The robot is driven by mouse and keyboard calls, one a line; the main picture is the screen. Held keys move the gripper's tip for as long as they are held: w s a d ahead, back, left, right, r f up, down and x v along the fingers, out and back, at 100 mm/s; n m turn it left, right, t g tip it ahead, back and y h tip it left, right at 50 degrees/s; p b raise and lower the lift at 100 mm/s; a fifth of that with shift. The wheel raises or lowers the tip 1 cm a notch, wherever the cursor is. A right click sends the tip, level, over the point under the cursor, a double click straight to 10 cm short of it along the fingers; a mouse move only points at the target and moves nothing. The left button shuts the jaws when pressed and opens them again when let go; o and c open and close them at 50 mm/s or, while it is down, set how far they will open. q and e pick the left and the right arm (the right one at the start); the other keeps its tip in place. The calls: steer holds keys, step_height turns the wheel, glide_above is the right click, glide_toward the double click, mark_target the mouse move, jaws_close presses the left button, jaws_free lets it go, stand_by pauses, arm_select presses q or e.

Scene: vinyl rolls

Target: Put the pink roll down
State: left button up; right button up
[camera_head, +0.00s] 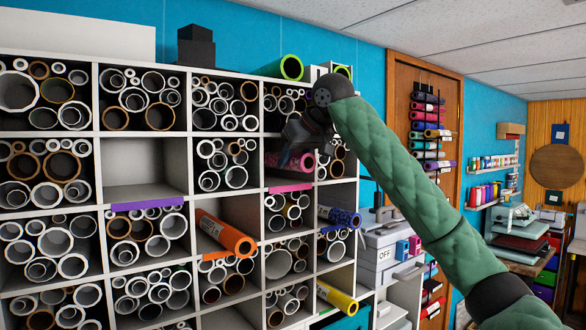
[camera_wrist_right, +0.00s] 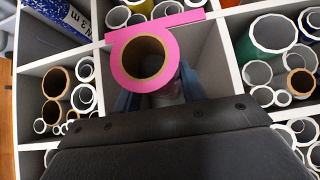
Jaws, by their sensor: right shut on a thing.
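The pink roll (camera_head: 302,162) lies in a shelf compartment with a pink strip (camera_head: 290,188) on its lower edge. In the right wrist view the roll's open end (camera_wrist_right: 117,58) faces the camera, with a brown core, and the pink strip (camera_wrist_right: 180,22) is close beside it. My right gripper (camera_head: 292,155) is at the compartment's mouth, shut on the pink roll, with blue fingers on either side of it in the wrist view. The gripper hides part of the roll, and how it rests on the compartment floor is unclear. My left gripper is not in view.
The white shelf (camera_head: 94,130) has many compartments packed with white and brown tubes. An orange roll (camera_head: 228,234), a blue patterned roll (camera_head: 340,217) and a yellow roll (camera_head: 336,297) stick out nearby. The compartment above the purple strip (camera_head: 147,204) is empty.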

steer(key=shift+w+f+p, duration=0.1)
steer(key=shift+f+p, duration=1.3)
steer(key=shift+p, duration=0.05)
steer(key=shift+c, duration=0.5)
steer(key=shift+f, duration=0.25)
steer(key=o, duration=1.2)
steer(key=shift+a, duration=0.15)
steer(key=shift+o, duration=0.2)
